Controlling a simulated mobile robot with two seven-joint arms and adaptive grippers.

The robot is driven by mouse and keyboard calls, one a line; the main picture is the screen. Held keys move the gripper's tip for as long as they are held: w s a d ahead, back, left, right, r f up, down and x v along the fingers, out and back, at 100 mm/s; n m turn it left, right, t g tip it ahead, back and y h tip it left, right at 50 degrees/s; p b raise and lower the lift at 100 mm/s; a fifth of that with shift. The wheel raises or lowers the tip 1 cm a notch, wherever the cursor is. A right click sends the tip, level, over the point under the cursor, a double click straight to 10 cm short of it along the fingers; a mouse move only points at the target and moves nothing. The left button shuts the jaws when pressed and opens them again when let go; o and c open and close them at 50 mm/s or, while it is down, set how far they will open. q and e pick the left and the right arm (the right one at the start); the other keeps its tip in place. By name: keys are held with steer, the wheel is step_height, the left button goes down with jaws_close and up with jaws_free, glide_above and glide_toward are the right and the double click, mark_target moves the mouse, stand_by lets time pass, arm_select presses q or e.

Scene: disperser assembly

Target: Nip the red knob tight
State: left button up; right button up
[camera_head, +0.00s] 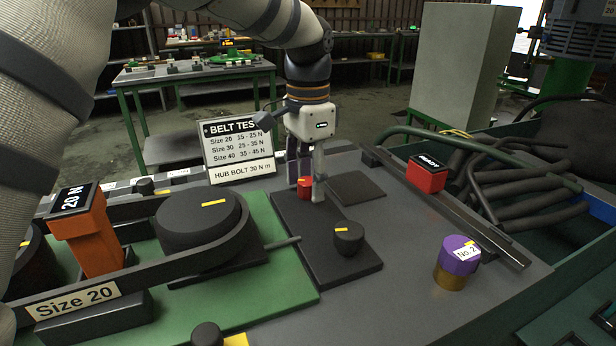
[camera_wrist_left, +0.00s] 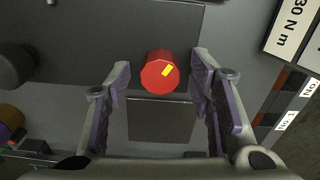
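The red knob (camera_head: 304,185) has a yellow mark and stands on the far end of a dark plate (camera_head: 322,262). In the left wrist view the knob (camera_wrist_left: 160,74) sits between my left gripper's two fingertips (camera_wrist_left: 160,86), with a gap on each side. My left gripper (camera_head: 305,186) points down at the knob and is open. In the head view one finger partly covers the knob's right side. My right gripper is not in view.
A black knob (camera_head: 348,238) stands on the same plate, nearer. A belt test sign (camera_head: 238,150) stands just left of my left gripper. A red block (camera_head: 427,174) and a purple-and-gold cylinder (camera_head: 456,262) are to the right. A belt rig (camera_head: 200,219) fills the left.

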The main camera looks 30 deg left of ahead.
mark_target(308, 181)
arm_select(q)
step_height(308, 181, up, 12)
stand_by(0.3)
stand_by(0.3)
